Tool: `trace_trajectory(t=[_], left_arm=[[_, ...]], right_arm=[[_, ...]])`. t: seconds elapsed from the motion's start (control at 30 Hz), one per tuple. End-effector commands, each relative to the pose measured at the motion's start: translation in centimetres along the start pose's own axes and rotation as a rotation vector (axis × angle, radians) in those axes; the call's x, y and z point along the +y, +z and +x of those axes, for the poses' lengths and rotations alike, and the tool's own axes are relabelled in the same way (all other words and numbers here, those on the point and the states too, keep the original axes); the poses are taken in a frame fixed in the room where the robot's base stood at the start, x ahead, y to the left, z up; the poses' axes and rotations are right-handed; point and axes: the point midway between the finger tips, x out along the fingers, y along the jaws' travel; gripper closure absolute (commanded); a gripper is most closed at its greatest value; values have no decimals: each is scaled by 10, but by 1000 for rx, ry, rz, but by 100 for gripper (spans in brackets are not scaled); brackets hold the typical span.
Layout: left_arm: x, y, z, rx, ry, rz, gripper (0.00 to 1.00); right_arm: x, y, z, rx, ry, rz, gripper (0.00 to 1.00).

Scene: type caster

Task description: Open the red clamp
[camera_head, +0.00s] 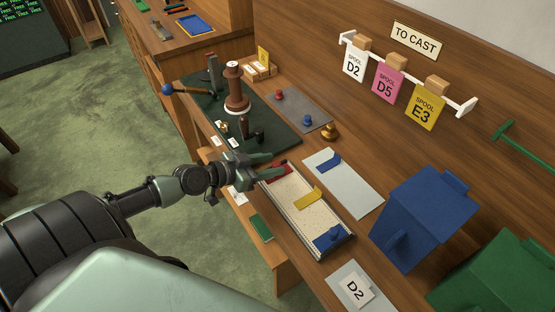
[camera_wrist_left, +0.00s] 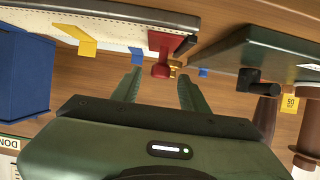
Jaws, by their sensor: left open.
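The red clamp (camera_head: 281,172) sits at the far end of a long cream tray (camera_head: 291,203) with dark rails. In the left wrist view the red clamp (camera_wrist_left: 162,52) has a rounded red knob facing my gripper. My left gripper (camera_head: 270,167) reaches in from the left at that end of the tray. Its two green fingers are apart, with the red knob just beyond and between the tips (camera_wrist_left: 160,74). Whether the fingers touch it I cannot tell. In the head view the fingers partly hide the red clamp. My right gripper is not in view.
A yellow clamp (camera_head: 307,199) and a blue clamp (camera_head: 330,239) sit further along the tray. A green mat (camera_head: 272,127) with a brown spindle (camera_head: 236,88) lies behind the gripper. A pale plate (camera_head: 352,189) and blue box (camera_head: 420,220) stand to the right.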

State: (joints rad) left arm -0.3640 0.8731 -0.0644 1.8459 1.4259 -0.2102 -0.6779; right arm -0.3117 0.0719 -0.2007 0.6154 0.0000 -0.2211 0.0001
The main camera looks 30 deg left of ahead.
Motion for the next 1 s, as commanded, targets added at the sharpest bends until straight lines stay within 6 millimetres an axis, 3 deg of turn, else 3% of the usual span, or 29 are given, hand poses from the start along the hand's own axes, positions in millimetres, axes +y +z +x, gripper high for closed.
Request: trace_trajectory(t=[0.2, 0.6, 0.63, 0.77, 0.8, 1.0], left_arm=[[-1, -1, 21, 1, -2, -1, 56], [0, 1, 28, -1, 1, 1, 56], [0, 1, 28, -1, 1, 1, 59], [0, 1, 28, -1, 0, 1, 95], [0, 1, 28, -1, 0, 1, 100], [0, 1, 28, -1, 2, -4, 100]], right_arm=[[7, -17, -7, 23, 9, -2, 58], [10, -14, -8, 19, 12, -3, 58], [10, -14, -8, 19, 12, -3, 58], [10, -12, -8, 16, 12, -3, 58], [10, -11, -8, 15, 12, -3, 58], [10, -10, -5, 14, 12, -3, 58]])
